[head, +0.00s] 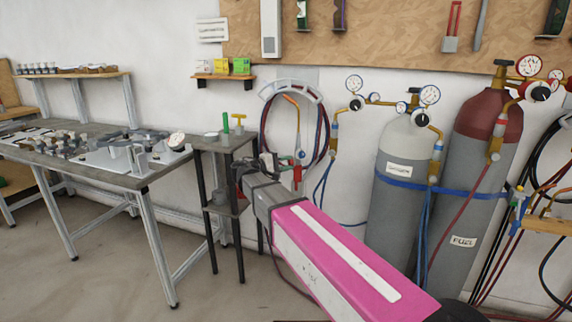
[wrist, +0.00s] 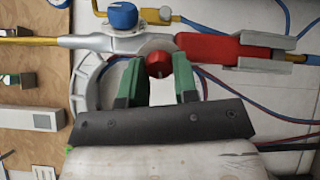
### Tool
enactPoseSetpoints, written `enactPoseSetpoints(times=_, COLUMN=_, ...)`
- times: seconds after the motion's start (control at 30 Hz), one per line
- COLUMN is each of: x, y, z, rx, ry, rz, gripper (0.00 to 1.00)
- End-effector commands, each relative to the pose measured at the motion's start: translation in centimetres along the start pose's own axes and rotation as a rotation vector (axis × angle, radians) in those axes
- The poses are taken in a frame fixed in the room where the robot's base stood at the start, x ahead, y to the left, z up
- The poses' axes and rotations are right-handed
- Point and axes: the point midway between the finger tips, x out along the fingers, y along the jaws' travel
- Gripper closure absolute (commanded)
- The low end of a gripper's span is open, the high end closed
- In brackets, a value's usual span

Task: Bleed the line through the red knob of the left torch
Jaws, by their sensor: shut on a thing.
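The left torch (head: 297,176) hangs upright on the wall, left of the cylinders, with a copper neck at its top. In the wrist view the left torch (wrist: 220,48) lies across the top, with a red handle part, a grey body and a blue knob (wrist: 122,15). My gripper (wrist: 158,72) has its two green-padded fingers on either side of the red knob (wrist: 158,64) and is shut on it. In the head view my gripper (head: 270,162) reaches the torch from the left. The red knob is hard to make out there.
A grey cylinder (head: 398,165) and a red-topped fuel cylinder (head: 490,115) stand right of the torch. Another torch (head: 517,200) is at the far right. Hoses hang behind the left torch. A small stand (head: 225,142) and a workbench (head: 140,182) are left.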

Motion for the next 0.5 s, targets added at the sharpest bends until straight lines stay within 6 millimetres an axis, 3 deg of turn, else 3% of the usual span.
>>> enactPoseSetpoints(times=0.37, x=0.0, y=-0.08, z=-0.03, rx=-0.006, ry=0.001, rz=-0.003, gripper=0.96)
enactPoseSetpoints(times=0.4, x=0.0, y=-0.08, z=-0.03, rx=-0.006, ry=0.001, rz=-0.003, gripper=0.69)
enactPoseSetpoints(times=0.47, x=0.0, y=-0.07, z=-0.02, rx=-0.005, ry=0.001, rz=-0.002, gripper=0.5)
enactPoseSetpoints(times=0.5, x=0.0, y=-0.06, z=-0.02, rx=-0.005, ry=0.001, rz=-0.002, gripper=0.47)
